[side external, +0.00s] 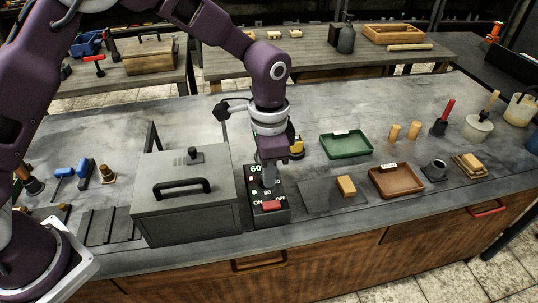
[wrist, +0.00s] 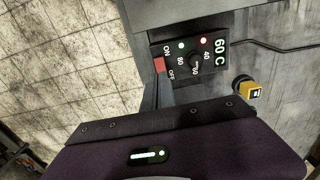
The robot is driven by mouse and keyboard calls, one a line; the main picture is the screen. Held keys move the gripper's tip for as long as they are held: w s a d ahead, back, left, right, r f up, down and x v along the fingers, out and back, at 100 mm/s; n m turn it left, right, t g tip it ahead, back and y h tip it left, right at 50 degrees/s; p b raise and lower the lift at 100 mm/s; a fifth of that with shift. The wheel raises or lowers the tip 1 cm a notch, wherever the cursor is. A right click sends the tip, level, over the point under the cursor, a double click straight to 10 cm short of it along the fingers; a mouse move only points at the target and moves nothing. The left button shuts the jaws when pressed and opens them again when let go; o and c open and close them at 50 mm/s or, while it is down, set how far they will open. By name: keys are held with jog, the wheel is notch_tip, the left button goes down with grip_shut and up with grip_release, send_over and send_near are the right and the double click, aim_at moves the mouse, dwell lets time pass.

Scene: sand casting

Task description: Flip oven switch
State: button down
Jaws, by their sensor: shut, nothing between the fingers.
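The oven (side external: 185,195) is a grey box with a black handle on its lid, at the front left of the table in the side view. Beside its right wall is a black control box (side external: 281,217) with a 60 C display, a dial and small lights. Its red switch (side external: 271,206) lies between the ON and OFF marks. The switch also shows in the wrist view (wrist: 159,65). Which way it is set I cannot tell. My gripper (side external: 269,180) is shut and empty, pointing down over the control box, behind the switch in the side view. It hides part of the panel.
A yellow-topped bottle (side external: 297,145) stands just behind the control box. A dark plate with a tan block (side external: 346,186), a brown tray (side external: 397,191) and a green tray (side external: 346,153) lie to the right. The table's front edge (side external: 330,220) is close to the control box.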

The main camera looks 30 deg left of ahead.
notch_tip(320, 180, up, 7)
send_over(275, 203)
jog(key=s+a, duration=0.1)
jog(key=shift+f, duration=0.1)
jog(key=f, duration=0.9)
jog(key=w+d+f, duration=0.1)
jog(key=f, duration=0.4)
